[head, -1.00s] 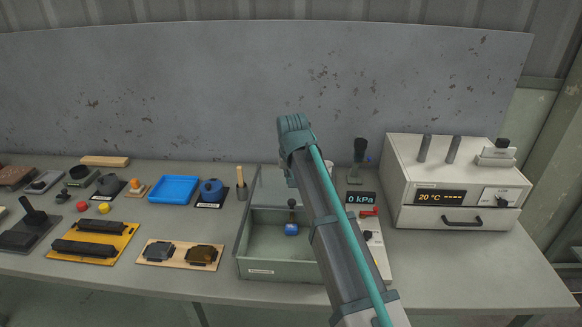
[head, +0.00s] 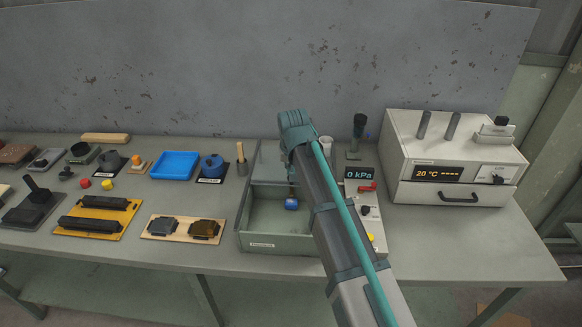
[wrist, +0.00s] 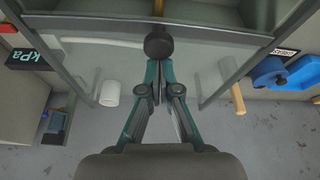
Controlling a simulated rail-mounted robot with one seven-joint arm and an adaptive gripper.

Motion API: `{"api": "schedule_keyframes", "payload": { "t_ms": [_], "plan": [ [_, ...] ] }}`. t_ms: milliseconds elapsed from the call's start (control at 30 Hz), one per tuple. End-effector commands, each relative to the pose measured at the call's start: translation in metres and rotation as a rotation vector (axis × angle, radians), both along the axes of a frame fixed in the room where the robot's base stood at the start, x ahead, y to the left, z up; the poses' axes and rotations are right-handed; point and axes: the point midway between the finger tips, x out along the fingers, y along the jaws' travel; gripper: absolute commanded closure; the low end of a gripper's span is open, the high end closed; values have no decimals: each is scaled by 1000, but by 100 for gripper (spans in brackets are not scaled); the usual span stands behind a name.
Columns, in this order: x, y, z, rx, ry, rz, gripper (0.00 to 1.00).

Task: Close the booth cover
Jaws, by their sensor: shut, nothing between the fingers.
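A round black knob (wrist: 158,42) is just ahead of my fingertips. My gripper (wrist: 160,72) is shut and empty, close to the knob; I cannot tell whether it touches. In the head view the gripper is hidden behind my arm. A small blue object (head: 291,204) lies inside the booth.
A pressure display (head: 360,173) and a panel with a red lever are right of the booth. A white oven-like unit (head: 455,165) stands further right. A wooden-handled tool (head: 241,158), a blue pot (head: 212,167) and a blue tray (head: 174,165) are on the left.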

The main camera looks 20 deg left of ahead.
Motion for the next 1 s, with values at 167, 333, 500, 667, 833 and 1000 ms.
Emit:
{"api": "schedule_keyframes", "payload": {
  "t_ms": [167,333,500,667,833,1000],
  "plan": [
    [-19,-6,0,0,0,0,100],
    [-57,-17,0,0,0,2,100],
    [-103,-30,0,0,0,2,100],
    [-141,-41,1,-1,0,2,100],
    [-169,-48,0,0,0,1,100],
    [-179,-49,0,0,0,0,100]
  ]
}}
